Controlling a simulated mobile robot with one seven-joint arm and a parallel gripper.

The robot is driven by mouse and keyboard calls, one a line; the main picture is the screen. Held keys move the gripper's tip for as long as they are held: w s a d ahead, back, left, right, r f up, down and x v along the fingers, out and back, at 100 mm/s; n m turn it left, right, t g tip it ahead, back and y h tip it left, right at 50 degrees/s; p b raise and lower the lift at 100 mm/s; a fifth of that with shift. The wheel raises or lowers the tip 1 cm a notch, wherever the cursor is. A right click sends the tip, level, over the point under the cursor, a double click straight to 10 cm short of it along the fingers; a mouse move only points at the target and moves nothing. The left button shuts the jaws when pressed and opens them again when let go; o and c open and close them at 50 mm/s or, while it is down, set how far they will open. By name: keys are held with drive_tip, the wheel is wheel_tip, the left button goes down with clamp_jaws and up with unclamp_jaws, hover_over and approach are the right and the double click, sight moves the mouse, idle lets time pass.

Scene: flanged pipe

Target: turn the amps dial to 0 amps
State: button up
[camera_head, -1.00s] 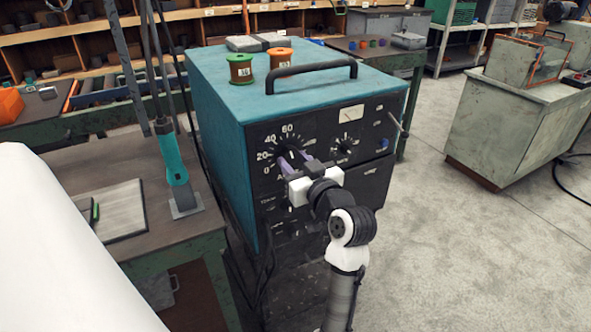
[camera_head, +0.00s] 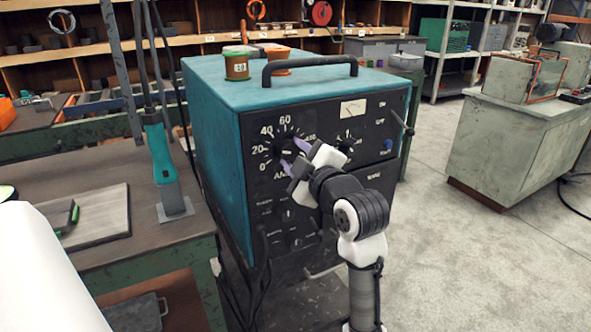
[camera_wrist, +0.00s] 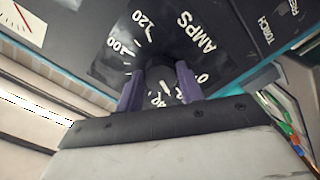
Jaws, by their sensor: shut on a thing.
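The amps dial (camera_head: 287,147) is a round black knob on the welder's dark front panel, with white numbers around it in the head view. My gripper (camera_head: 294,156) reaches it from the lower right, its body tilted. In the wrist view the dark knob (camera_wrist: 160,77) sits between the two purple fingers of my gripper (camera_wrist: 159,88), which are shut on it. A small white mark shows on the knob; which number it points at I cannot tell. The 0, 100 and 120 labels and the word AMPS show; the numbers behind the gripper are partly hidden.
The teal welder (camera_head: 216,125) carries a black handle (camera_head: 310,63) and two spools on top. A smaller dial (camera_head: 346,143) lies right of the amps dial. A workbench (camera_head: 100,170) stands at left; open floor (camera_head: 450,250) lies at right.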

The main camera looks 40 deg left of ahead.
drive_tip(key=n+b, duration=0.4)
drive_tip(key=n, duration=0.1)
drive_tip(key=shift+f+n+b, duration=0.1)
drive_tip(key=shift+n+b, duration=0.2)
drive_tip(key=shift+r+n+b, duration=0.2)
drive_tip(key=shift+n+b, duration=1.1)
drive_tip(key=shift+n, duration=0.8)
drive_tip(key=o, duration=1)
drive_tip(key=b+v, duration=0.1)
drive_tip(key=v, duration=1.3)
drive_tip(key=shift+a, duration=0.15)
